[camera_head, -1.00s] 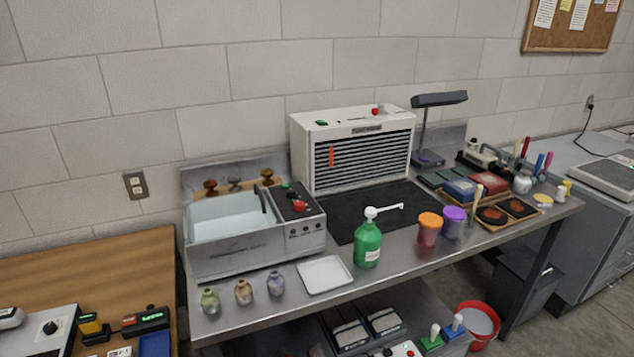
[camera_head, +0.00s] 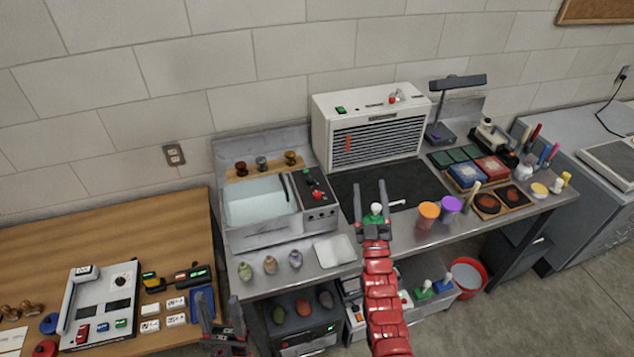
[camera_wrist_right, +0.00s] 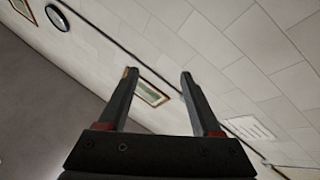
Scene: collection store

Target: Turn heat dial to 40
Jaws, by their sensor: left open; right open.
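No dial marked as heat can be read at this size. A white device (camera_head: 97,312) on the wooden table at the left has a round black dial (camera_head: 120,282) on its top right; its setting is too small to read. The bath's control box (camera_head: 322,213) at the centre has a red knob (camera_head: 317,195) and small dark knobs. My left gripper (camera_head: 221,308) is open and empty, low in the picture, right of the wooden table. My right gripper (camera_head: 371,198) is open and empty, raised in front of the green pump bottle, partly hiding it. It also shows open in the right wrist view (camera_wrist_right: 158,78), facing a wall.
A dark oven-like box (camera_head: 306,335) stands under the bench. A red bucket (camera_head: 467,280) is on the floor.

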